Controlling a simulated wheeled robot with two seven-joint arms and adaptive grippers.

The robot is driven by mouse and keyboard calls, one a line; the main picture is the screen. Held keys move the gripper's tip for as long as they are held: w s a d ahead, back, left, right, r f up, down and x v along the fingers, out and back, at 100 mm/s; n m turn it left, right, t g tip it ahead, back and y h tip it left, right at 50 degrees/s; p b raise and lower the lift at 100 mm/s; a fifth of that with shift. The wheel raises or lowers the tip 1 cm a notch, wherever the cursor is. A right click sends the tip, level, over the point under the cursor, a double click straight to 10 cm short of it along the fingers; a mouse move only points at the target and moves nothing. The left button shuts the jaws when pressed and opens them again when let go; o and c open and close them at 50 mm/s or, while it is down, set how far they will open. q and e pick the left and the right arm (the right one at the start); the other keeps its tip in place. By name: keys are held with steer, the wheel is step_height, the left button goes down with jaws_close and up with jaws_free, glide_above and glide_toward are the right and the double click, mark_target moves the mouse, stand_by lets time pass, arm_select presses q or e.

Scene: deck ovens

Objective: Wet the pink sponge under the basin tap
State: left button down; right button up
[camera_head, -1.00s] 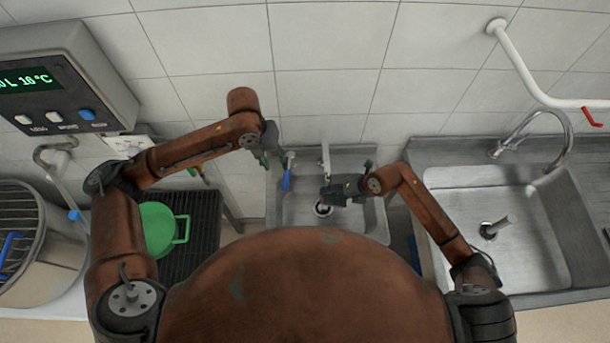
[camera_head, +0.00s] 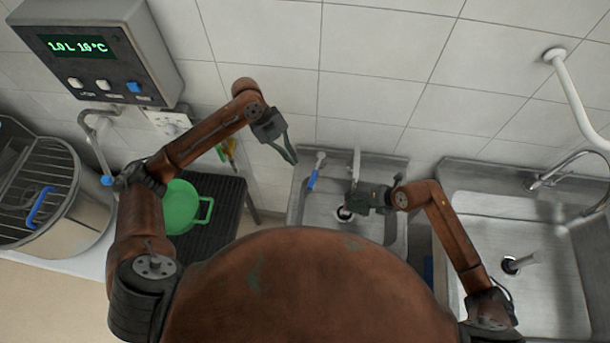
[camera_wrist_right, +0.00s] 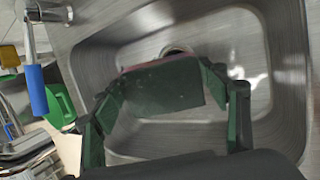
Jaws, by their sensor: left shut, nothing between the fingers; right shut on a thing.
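My right gripper (camera_wrist_right: 165,120) is shut on the pink sponge (camera_wrist_right: 168,90) over the small steel basin (camera_head: 376,232). In the right wrist view the sponge's dark green face is toward me, with a thin pink edge along its top. In the head view my right gripper (camera_head: 352,199) is near the basin's drain and below the tap (camera_head: 355,165). Whether water runs from the tap cannot be told. A blue-handled lever (camera_head: 313,179) is at the basin's back left; it also shows in the right wrist view (camera_wrist_right: 37,90). My left gripper (camera_head: 291,158) is shut and empty, just left of this lever.
A larger sink (camera_head: 540,260) with a curved tap is at the right. A green pan (camera_head: 181,207) rests on a dark rack (camera_head: 225,222) left of the basin. A grey control box (camera_head: 95,50) reads 1.0 L, 16 °C. A round container (camera_head: 70,225) with a grille stands at far left.

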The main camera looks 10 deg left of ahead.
arm_select(q)
steer(key=a+f+n+h, duration=0.2)
steer(key=a+n+h, duration=0.2)
steer(key=a+n, duration=0.4)
steer(key=n, duration=0.1)
glide_toward(310, 181)
step_height(310, 181, down, 5)
steer(key=d, duration=0.3)
steer(key=shift+s+d+f, duration=0.1)
steer(key=shift+d+f, duration=0.2)
steer(key=shift+d, duration=0.25)
steer(key=shift+s+d, duration=0.2)
steer(key=shift+d, duration=0.35)
steer(key=shift+s+d, duration=0.25)
steer(key=shift+d, duration=0.35)
